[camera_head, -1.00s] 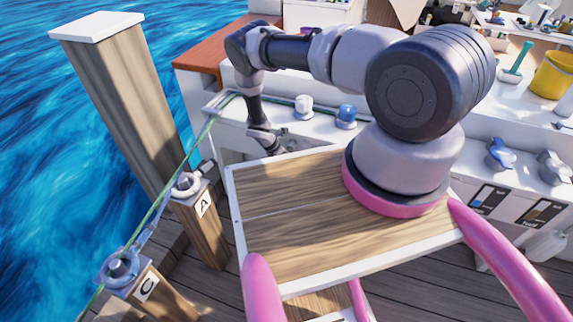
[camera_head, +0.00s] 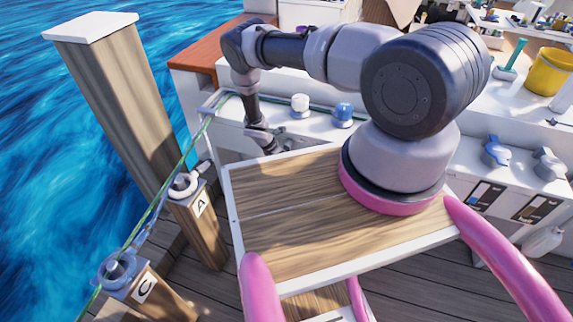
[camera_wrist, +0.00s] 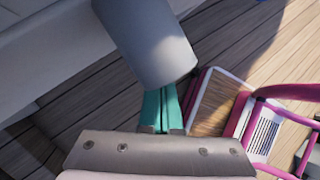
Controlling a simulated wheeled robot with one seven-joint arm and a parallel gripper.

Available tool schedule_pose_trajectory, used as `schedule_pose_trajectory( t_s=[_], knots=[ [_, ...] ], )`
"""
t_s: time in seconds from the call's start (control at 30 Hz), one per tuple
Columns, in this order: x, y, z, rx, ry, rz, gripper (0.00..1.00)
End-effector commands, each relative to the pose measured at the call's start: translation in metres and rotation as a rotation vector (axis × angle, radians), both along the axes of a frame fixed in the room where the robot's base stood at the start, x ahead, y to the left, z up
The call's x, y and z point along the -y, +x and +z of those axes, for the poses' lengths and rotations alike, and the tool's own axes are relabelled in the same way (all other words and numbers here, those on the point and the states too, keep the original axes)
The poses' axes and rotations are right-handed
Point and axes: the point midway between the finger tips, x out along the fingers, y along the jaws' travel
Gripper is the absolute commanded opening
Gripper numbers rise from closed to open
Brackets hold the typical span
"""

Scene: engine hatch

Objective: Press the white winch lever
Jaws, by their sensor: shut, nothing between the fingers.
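A white winch (camera_head: 300,103) and a blue-topped winch (camera_head: 343,114) stand side by side on the white boat ledge in the head view. A separate white lever cannot be made out clearly. My gripper (camera_wrist: 168,92) shows in the wrist view with its teal fingers together and nothing between them. A thick pale grey cylinder (camera_wrist: 150,42) lies just beyond the fingertips and overlaps them; I cannot tell what it is or whether they touch. In the head view my arm reaches down left of the white winch, and its end is partly hidden behind my wooden top.
Posts marked A (camera_head: 198,225) and C (camera_head: 150,290) carry a green rope (camera_head: 165,190) at left, beside the water. A blue knob (camera_head: 497,150) and a grey knob (camera_head: 548,164) sit on the panel at right. A yellow bucket (camera_head: 549,72) stands behind.

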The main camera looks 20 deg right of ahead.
Motion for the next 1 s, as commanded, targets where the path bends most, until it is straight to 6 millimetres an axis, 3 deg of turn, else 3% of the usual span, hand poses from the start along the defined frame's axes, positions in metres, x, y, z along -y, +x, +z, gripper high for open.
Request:
schedule_pose_trajectory(
  t_s=[0.73, 1.0],
  knots=[
    [0.0, 0.0, 0.001, 0.0, 0.0, 0.0, 0.0],
    [0.0, 0.001, 0.011, 0.001, -0.001, 0.001, 0.0]
  ],
)
